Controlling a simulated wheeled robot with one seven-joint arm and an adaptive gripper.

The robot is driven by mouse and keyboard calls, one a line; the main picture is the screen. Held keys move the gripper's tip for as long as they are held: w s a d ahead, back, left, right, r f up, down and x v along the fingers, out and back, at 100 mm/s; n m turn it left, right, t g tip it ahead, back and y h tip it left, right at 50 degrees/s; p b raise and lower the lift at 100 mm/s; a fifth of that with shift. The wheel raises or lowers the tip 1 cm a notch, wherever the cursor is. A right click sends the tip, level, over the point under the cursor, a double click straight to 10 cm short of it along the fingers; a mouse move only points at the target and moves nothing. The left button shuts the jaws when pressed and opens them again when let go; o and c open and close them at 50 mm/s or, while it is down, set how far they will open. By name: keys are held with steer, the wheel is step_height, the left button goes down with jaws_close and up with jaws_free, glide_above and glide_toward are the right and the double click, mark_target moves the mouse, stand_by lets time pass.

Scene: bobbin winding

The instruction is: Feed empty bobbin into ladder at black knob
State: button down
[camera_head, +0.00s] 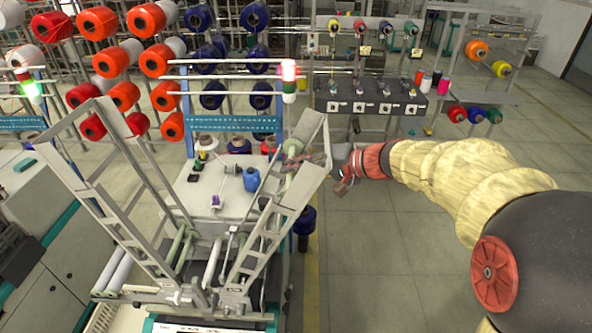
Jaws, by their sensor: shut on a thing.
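My gripper (320,160) is at the upper end of the right-hand ladder (293,200), at the end of my arm reaching in from the right. It is shut on a pale bobbin (292,147), a plain tube with no yarn seen on it. The bobbin is at the ladder's top, between its rails in the picture; I cannot tell whether it touches them. The ladder's side plates partly hide the fingers. Another ladder (100,180) leans the other way on the left. I cannot make out a black knob with certainty at this size.
Racks of red and blue yarn spools (160,55) stand behind. A dark panel stand (375,100) is at the back. Floor (400,270) is open on the right.

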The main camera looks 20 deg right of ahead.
steer(key=f+b, duration=0.1)
steer(key=a+f+b, duration=0.1)
steer(key=f+b, duration=0.1)
steer(key=b, duration=0.1)
steer(key=shift+w+a+f, duration=0.25)
stand_by(0.5)
steer(key=c, duration=1.7)
jaws_free()
steer(key=shift+o, duration=1)
steer(key=shift+o, duration=0.6)
steer(key=shift+d+r, duration=0.1)
